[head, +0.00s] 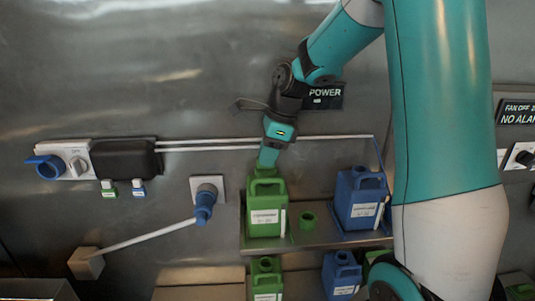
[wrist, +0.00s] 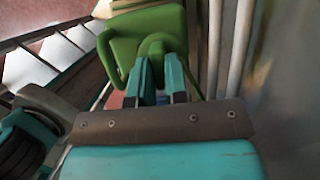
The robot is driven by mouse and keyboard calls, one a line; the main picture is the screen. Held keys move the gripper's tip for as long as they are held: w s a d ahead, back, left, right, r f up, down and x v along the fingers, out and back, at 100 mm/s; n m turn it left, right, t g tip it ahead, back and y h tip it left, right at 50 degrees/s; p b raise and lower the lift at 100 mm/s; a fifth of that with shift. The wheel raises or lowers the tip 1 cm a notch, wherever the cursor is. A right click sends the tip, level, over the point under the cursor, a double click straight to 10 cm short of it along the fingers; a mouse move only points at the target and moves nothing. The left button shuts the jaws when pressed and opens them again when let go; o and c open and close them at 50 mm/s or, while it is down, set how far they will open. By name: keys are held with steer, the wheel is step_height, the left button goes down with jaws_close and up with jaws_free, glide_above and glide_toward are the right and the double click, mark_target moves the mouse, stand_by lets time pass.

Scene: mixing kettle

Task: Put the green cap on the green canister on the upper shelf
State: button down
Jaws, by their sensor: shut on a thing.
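The green canister (head: 267,223) stands upright on the upper shelf (head: 310,240), a pale label on its front. My gripper (head: 267,163) points down onto its top, at the mouth. In the wrist view the gripper (wrist: 160,75) is shut on a small green piece (wrist: 157,47), apparently the green cap, right against the green canister (wrist: 125,27). The fingers hide most of this piece, and I cannot tell where it ends and the canister's neck begins. I cannot tell whether it is seated. A small green ring-shaped piece (head: 308,220) lies on the shelf to the right.
A blue canister (head: 360,203) stands right on the upper shelf. Below are a green canister (head: 266,280) and a blue one (head: 341,275). A blue valve (head: 204,208) with a long pale lever is left of the shelf. White pipes (head: 225,145) run along the wall.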

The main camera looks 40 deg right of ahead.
steer(key=shift+f, duration=0.1)
steer(key=c, duration=0.6)
jaws_free()
steer(key=shift+o, duration=0.2)
steer(key=p+v, duration=0.5)
steer(key=shift+w, duration=0.1)
steer(key=shift+p+v, duration=0.85)
steer(key=shift+v, duration=0.15)
